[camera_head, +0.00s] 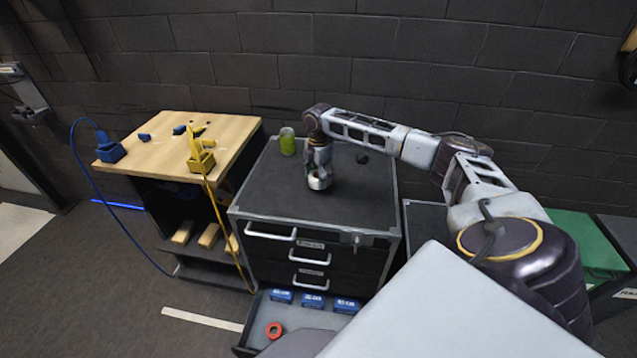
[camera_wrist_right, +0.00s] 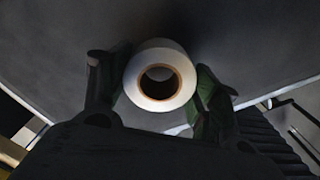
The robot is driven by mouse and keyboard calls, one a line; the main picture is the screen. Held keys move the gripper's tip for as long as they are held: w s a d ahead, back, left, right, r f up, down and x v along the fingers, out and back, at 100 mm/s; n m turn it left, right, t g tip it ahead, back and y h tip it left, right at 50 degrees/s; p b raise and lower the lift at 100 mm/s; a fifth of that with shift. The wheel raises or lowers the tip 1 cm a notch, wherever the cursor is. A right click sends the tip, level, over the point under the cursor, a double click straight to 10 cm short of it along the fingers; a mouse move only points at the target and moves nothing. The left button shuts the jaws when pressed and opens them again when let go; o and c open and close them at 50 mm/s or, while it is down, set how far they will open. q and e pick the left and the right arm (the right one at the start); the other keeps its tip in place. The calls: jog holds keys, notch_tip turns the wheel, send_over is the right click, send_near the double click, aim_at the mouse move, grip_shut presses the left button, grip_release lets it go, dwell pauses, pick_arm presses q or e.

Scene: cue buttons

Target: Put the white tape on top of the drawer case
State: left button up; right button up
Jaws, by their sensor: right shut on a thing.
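The white tape (camera_wrist_right: 150,98) is a roll with a brown inner core, seen in the right wrist view between my two fingers. My right gripper (camera_head: 319,178) is shut on it, with a finger at each side in the right wrist view (camera_wrist_right: 160,90). In the head view it points down at the dark top of the drawer case (camera_head: 285,200), near its middle. I cannot tell whether the tape touches the top. My left gripper is not in view.
The lowest drawer is open, with blue boxes (camera_head: 313,301) and a red ring (camera_head: 274,330). A wooden-topped bench (camera_head: 160,155) with cables stands left.

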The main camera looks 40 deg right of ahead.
jog(key=shift+f, duration=1.6)
jog(key=shift+f, duration=0.1)
jog(key=o, duration=1)
notch_tip(320, 180, up, 12)
jog(key=shift+r+b, duration=0.15)
jog(key=shift+b, duration=0.35)
